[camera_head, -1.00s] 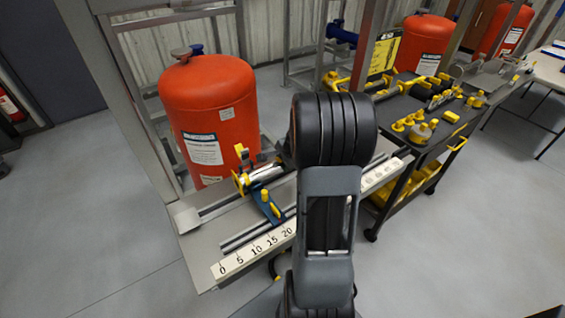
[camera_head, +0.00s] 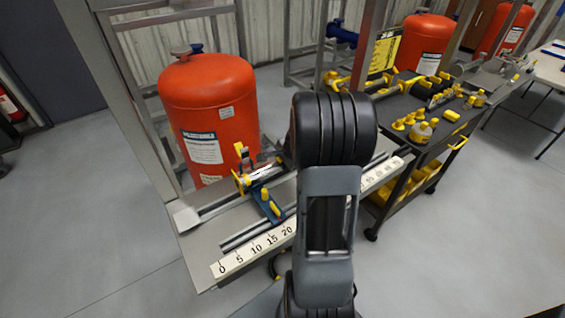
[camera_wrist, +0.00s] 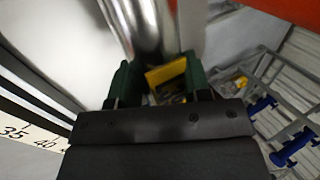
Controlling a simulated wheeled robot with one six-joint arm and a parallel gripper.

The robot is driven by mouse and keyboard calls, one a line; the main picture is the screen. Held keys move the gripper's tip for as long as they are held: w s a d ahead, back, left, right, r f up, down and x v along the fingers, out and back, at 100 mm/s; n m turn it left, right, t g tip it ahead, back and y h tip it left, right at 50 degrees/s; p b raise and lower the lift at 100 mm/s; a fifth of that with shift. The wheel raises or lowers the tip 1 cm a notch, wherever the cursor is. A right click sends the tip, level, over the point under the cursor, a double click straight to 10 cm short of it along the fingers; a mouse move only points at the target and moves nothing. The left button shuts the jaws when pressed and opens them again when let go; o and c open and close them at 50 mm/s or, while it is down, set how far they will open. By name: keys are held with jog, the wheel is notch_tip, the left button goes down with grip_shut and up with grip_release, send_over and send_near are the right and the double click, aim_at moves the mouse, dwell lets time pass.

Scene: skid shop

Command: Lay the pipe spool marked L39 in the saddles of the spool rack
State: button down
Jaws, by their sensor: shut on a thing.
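My gripper (camera_wrist: 158,82) shows in the wrist view as two green fingers, shut on a silver pipe spool (camera_wrist: 140,25) with a yellow part (camera_wrist: 167,73) between the fingers. No L39 mark can be read. In the head view my arm hides the gripper; a silver pipe (camera_head: 264,173) with yellow ends shows left of the arm, over the measuring bench (camera_head: 205,255). A grey frame rack (camera_wrist: 270,85) with blue flanged pieces (camera_wrist: 262,105) shows at the right of the wrist view. The head view shows a similar frame with a blue piece (camera_head: 341,34) behind. I cannot tell whether these are saddles.
The bench bears a numbered scale (camera_head: 252,250), rails and a blue clamp (camera_head: 267,206). A red tank (camera_head: 209,115) stands close behind it. A black cart (camera_head: 410,105) with yellow fittings stands to the right. Floor is clear at the front left and right.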

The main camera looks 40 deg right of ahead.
jog(key=shift+c, duration=2.4)
grip_release()
jog(key=shift+c, duration=0.8)
jog(key=shift+r, duration=0.15)
notch_tip(320, 180, up, 8)
jog(key=p, duration=0.7)
